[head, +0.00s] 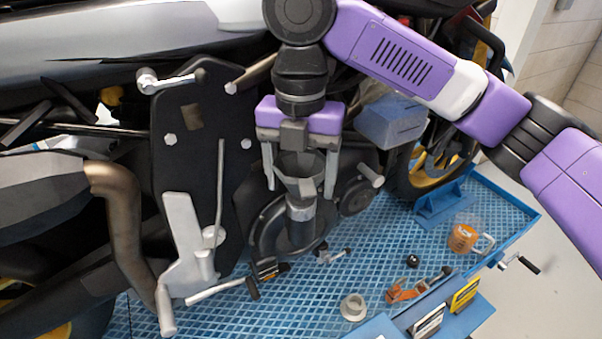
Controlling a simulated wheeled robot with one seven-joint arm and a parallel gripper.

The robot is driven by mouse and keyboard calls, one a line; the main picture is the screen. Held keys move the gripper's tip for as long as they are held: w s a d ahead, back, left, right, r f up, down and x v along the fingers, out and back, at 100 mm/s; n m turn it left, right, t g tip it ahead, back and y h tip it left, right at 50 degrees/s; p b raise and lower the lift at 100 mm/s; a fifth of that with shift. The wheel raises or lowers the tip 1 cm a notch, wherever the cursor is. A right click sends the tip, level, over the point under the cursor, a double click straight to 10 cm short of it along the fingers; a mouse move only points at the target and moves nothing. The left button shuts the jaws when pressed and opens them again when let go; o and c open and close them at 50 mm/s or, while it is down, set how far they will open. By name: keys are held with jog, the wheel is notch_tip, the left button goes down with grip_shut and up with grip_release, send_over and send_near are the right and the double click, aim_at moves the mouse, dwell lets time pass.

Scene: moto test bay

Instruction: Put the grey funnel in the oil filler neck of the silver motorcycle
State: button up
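The grey funnel (299,180) is upright between the two fingers of my gripper (300,190), in the middle of the head view. The fingers point down on either side of its wide top. I cannot tell whether they press on it or stand just clear. The narrow lower end of the funnel meets the silver oil filler neck (300,210) in this view. Whether the spout is inside the neck or just above it is hidden. The neck rises from the round dark engine cover (268,235) of the silver motorcycle (120,45).
A blue ribbed lift table (225,318) lies below. It carries a white ring-shaped part (353,307), an orange tool (402,291), a black knob (412,261) and an orange-filled jug (463,237). A kick lever (220,200) and footpegs project left of my gripper; another peg (370,174) is close right.

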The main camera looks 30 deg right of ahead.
jog(key=o, duration=1.4)
jog(key=shift+o, duration=0.2)
notch_tip(320, 180, up, 8)
jog(key=b, duration=0.1)
jog(key=shift+s+d+f, duration=0.1)
jog(key=shift+f, duration=0.05)
